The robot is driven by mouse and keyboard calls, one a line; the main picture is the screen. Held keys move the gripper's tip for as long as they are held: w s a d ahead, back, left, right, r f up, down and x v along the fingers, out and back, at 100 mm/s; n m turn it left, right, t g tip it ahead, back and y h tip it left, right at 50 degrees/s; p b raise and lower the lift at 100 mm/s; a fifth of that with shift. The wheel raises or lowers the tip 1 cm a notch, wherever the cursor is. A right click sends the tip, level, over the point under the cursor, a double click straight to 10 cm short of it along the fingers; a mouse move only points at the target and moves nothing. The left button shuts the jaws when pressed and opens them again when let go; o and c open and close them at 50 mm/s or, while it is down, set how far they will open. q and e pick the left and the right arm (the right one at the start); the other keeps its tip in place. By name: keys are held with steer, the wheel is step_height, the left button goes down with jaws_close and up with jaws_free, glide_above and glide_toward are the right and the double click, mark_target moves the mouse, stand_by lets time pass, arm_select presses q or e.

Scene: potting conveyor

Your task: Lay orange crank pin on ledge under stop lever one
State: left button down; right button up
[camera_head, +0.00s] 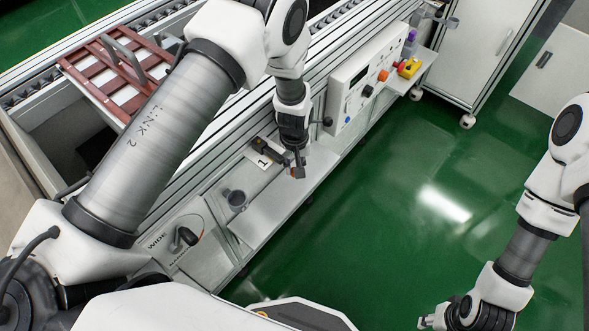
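My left gripper (297,170) hangs above the inner part of a narrow light-grey ledge (283,203), beside the plate marked "1" (263,162). A dark stop lever (266,146) sits at that plate, close to the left gripper's fingers. A small brownish patch shows at the fingertips; I cannot tell if it is a held part or whether the fingers are shut. An orange piece (383,75) shows at the right end of the control box; I cannot tell if it is the crank pin. My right gripper (430,321) is low at the right, over the floor, its fingers too small to read.
The white control box (366,82) rises beyond my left gripper. A red-brown slatted tray (95,72) lies on the conveyor.

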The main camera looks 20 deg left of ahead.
arm_select(q)
steer(key=shift+f, duration=0.95)
steer(key=shift+f, duration=0.1)
steer(key=c, duration=1)
jaws_free()
steer(key=shift+c, duration=0.2)
steer(key=shift+r, duration=0.45)
step_height(320, 180, up, 12)
steer(key=p, duration=0.2)
steer(key=shift+f, duration=0.25)
